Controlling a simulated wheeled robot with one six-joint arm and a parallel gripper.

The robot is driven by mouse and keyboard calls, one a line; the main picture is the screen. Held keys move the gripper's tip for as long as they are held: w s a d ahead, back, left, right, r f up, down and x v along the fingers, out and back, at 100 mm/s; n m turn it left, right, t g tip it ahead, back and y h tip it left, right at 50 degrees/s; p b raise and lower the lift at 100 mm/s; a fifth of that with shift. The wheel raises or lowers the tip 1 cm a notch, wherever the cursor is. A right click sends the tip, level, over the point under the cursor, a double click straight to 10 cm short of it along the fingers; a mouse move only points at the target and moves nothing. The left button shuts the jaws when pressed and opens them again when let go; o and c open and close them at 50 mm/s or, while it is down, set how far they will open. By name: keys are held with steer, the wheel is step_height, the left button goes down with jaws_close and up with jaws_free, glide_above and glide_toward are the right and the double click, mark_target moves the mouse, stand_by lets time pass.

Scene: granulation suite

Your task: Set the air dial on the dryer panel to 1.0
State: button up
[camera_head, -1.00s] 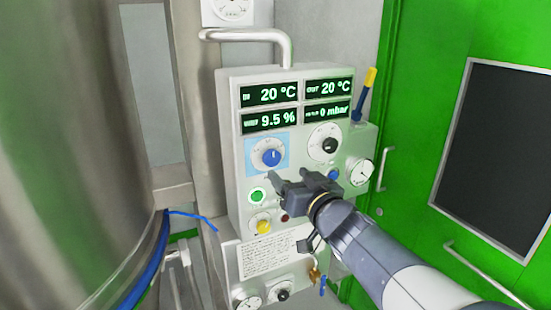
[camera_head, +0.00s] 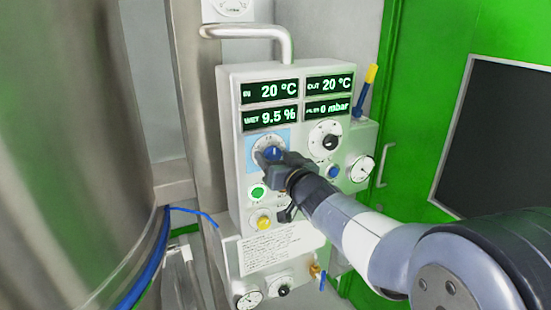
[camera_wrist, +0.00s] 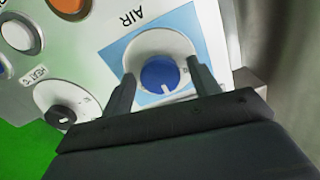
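The air dial (camera_head: 274,153) is a blue knob on a white disc, set on a light blue square marked AIR, on the left side of the white dryer panel (camera_head: 233,133). In the wrist view the blue knob (camera_wrist: 159,75) has a white pointer line toward the lower edge. My gripper (camera_head: 268,157) is at the dial, partly covering it. In the wrist view my gripper (camera_wrist: 160,92) is open, one finger on each side of the knob, with gaps showing. The scale numbers are too small to read.
A second dial (camera_head: 325,139) with a black knob is right of the air dial. A pressure gauge (camera_head: 361,169) is at right. A large steel vessel (camera_head: 75,150) stands left.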

steer(key=c, duration=0.9)
steer(key=shift+o, duration=0.2)
steer(key=shift+n, duration=0.3)
steer(key=n+b, duration=0.3)
steer(key=n, duration=0.2)
steer(key=shift+f, duration=0.1)
steer(key=n+b, duration=0.2)
steer(key=n, duration=0.4)
steer(key=shift+b, duration=0.35)
steer(key=shift+n, duration=0.3)
steer(key=o, duration=1)
steer(key=shift+c, duration=0.2)
